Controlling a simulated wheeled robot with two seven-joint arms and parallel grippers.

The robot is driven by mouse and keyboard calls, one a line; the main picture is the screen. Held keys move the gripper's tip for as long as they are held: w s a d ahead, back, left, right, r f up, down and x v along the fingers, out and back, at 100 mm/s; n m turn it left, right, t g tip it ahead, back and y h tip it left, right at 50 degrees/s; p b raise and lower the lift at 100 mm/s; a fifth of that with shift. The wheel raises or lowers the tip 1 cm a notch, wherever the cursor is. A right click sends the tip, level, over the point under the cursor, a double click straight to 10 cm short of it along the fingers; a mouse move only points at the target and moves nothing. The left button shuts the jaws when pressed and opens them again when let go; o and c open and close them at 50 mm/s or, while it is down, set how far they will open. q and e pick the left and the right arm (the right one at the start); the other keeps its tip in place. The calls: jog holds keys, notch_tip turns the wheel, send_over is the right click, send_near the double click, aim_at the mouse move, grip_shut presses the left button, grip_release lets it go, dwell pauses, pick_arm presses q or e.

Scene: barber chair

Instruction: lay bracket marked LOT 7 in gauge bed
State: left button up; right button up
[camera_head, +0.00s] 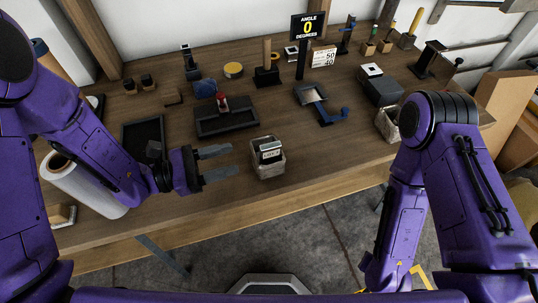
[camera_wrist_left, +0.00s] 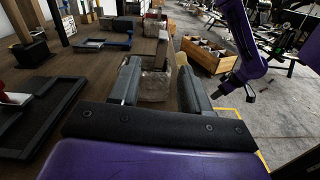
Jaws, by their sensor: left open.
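My left gripper (camera_head: 218,162) is open and empty above the front of the bench. Its fingers point right toward a small worn bin (camera_head: 268,168). A dark bracket with a pale label (camera_head: 269,151) stands in that bin; the lettering is too small to read. In the left wrist view the bin (camera_wrist_left: 154,86) appears beyond and between the open fingers (camera_wrist_left: 160,88). A grey plate-like fixture with a blue handle (camera_head: 312,95) sits mid-bench near the "ANGLE 0 DEGREES" display (camera_head: 308,26); it may be the gauge bed. My right gripper (camera_wrist_left: 218,92) is small and dark, its jaws unclear.
A black tray with a red-topped item (camera_head: 227,120) and an empty-looking black tray (camera_head: 143,136) lie left of centre. A second bin (camera_head: 387,124) stands at the right edge, partly behind my right arm. A white roll (camera_head: 85,183) lies at left. Several tools line the back.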

aim_at(270, 150)
pick_arm(q)
jog(key=shift+w+d+f, duration=0.25)
jog(key=shift+w+f, duration=0.05)
jog(key=shift+f, duration=0.1)
jog(key=x, duration=0.3)
jog(key=p+x, duration=0.1)
jog(key=x, duration=0.6)
jog(key=shift+s+d+p, duration=0.2)
jog(key=shift+d+p, duration=0.15)
jog(key=shift+p, duration=0.05)
jog(key=shift+a, duration=0.1)
jog(key=shift+c, duration=1.2)
grip_shut()
pick_arm(e)
jog(key=shift+w+r, duration=0.35)
jog(key=shift+r, duration=0.2)
